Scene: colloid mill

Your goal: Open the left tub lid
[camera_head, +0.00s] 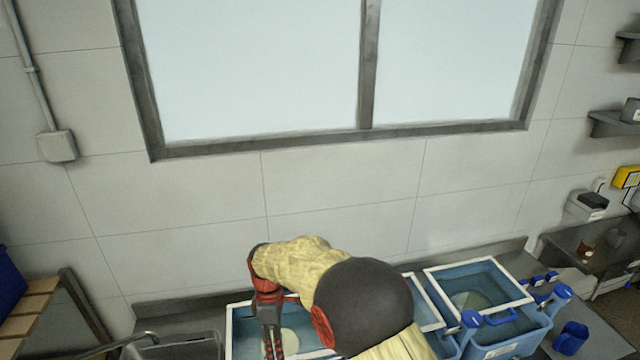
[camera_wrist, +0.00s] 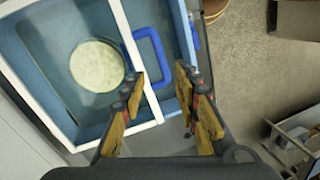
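The left tub (camera_head: 238,345) is blue with a white-framed, see-through lid (camera_head: 232,318); a pale round patch shows through it. My arm covers much of its right part. In the wrist view, the white lid frame (camera_wrist: 128,40) lies flat on the blue tub, with a blue loop handle (camera_wrist: 150,58) at its edge. My gripper (camera_head: 272,345) points down over the tub in the head view. In the wrist view my gripper (camera_wrist: 160,80) is open, its fingers apart on both sides of the handle's near end. I cannot tell whether they touch it.
A second blue tub (camera_head: 520,338) with a white-framed lid (camera_head: 430,275) stands to the right, with blue fittings and a blue cup (camera_head: 570,338) beside it. A grey sink (camera_head: 180,348) is at left. A wall with a window (camera_head: 250,65) rises behind.

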